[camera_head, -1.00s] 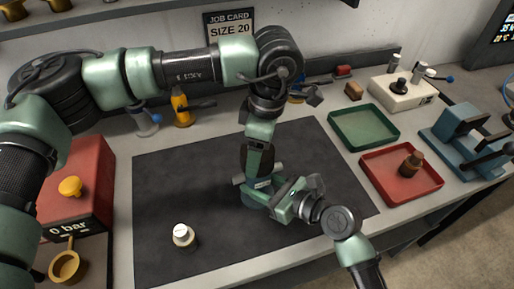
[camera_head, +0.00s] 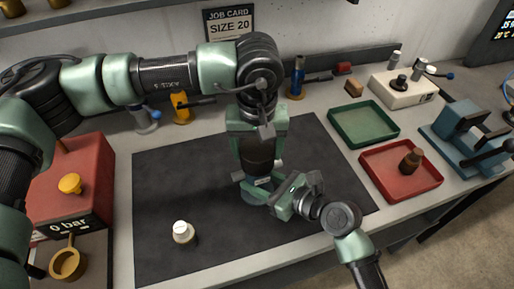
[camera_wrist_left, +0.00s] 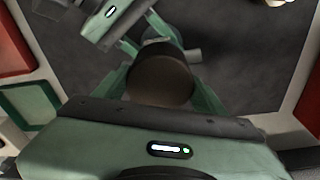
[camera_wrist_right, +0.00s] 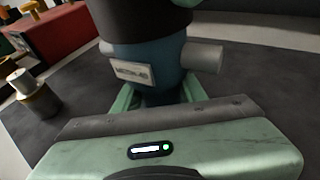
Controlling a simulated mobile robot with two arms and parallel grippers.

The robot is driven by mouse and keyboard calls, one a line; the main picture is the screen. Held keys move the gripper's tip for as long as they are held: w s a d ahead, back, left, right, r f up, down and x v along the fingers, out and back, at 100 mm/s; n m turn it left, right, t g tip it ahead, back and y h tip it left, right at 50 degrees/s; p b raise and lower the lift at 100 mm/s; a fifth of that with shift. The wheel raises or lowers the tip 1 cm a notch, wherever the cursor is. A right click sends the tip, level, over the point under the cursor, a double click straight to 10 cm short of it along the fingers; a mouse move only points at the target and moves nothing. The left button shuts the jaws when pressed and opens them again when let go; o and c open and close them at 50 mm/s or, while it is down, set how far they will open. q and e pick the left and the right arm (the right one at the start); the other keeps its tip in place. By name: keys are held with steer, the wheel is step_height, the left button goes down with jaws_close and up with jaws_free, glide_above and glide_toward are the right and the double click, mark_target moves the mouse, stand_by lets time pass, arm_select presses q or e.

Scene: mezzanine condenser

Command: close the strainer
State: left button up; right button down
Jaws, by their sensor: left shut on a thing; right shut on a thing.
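The strainer's blue body (camera_wrist_right: 150,68) stands upright on the dark mat, with grey side ports and a nameplate. Its dark brown cap (camera_head: 257,152) sits on top of the body. My left gripper (camera_wrist_left: 160,72) comes from above and is shut around the cap. My right gripper (camera_head: 268,192) comes from the right front and is shut on the body below the cap. In the right wrist view the cap's underside meets the body's top. The joint between them is partly hidden by my grippers in the head view.
A white-topped brass cylinder (camera_head: 183,232) stands on the mat (camera_head: 165,190) at left. A green tray (camera_head: 388,139) and a red tray (camera_head: 432,184) with a brown bottle-like piece are at right. A red box (camera_head: 80,200) marked 0 bar is at left. The front mat is clear.

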arm_select(q)
steer(key=m, duration=0.7)
steer(key=shift+m+h, duration=0.3)
steer(key=shift+h, duration=0.1)
steer(key=m, duration=0.6)
steer(key=shift+g+h, duration=0.3)
steer(key=shift+g, duration=0.1)
steer(key=o, duration=1.5)
steer(key=shift+a, duration=0.1)
steer(key=shift+r, duration=2.25)
steer(key=shift+c, duration=0.4)
